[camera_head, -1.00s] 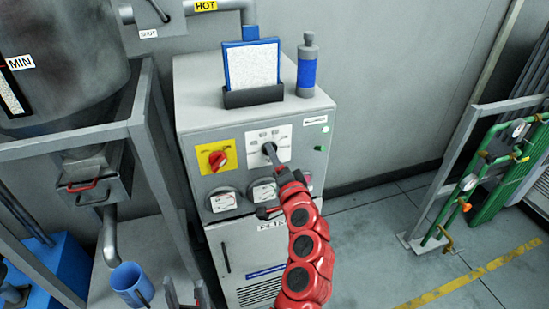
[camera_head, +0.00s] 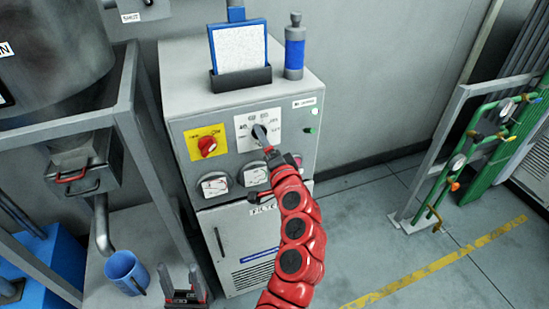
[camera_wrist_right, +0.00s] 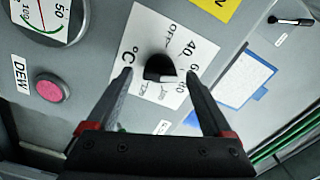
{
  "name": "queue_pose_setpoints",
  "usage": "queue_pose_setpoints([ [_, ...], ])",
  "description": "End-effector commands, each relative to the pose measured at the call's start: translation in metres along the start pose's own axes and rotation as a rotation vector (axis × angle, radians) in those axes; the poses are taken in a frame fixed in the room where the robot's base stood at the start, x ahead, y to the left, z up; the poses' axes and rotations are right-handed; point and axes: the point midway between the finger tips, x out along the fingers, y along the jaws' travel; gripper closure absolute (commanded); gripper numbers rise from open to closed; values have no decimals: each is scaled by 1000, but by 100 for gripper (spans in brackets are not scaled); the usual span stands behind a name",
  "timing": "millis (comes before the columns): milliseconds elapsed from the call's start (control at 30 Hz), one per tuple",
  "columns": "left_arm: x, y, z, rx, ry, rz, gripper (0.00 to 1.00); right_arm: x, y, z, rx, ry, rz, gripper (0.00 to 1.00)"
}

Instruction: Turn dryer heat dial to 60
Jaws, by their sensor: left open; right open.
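The heat dial is a dark knob (camera_wrist_right: 160,68) on a white plate (camera_head: 243,122) marked OFF, 40, 60 and °C. The plate is on the front of the grey dryer cabinet (camera_head: 180,105). My right gripper (camera_wrist_right: 158,76) is open, with one finger on each side of the knob; I cannot tell whether either touches it. In the head view the gripper largely covers the knob. Which mark the knob points to is unclear. My left gripper (camera_head: 184,278) is open and empty at the bottom, away from the cabinet.
Beside the dial plate is a red switch (camera_head: 207,146) on a yellow plate, with gauges (camera_head: 215,185) below. A pink button (camera_wrist_right: 50,87) shows in the wrist view. A metal frame (camera_head: 140,130) stands left, with a blue cup (camera_head: 122,270) below. Floor to the right is open.

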Motion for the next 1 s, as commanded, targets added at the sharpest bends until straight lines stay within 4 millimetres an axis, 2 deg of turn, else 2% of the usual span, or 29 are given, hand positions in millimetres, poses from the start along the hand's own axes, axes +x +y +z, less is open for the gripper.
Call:
queue_pose_setpoints([
  [167, -5, 0, 1, 0, 0, 0, 44, -18, 1, 1, 2, -1, -1, 15],
  [400, -10, 0, 2, 0, 0, 0, 44, -56, 1, 1, 0, 1, -2, 15],
  [500, 19, -1, -3, 0, 1, 0, 44, -68, -5, -2, -3, -2, 10, 15],
  [600, 37, -2, -6, 0, 0, 0, 44, -80, -6, -2, -2, -3, 9, 15],
  [1000, 94, -5, -16, 0, 0, 0, 44, -138, -4, -2, -4, -3, 7, 15],
])
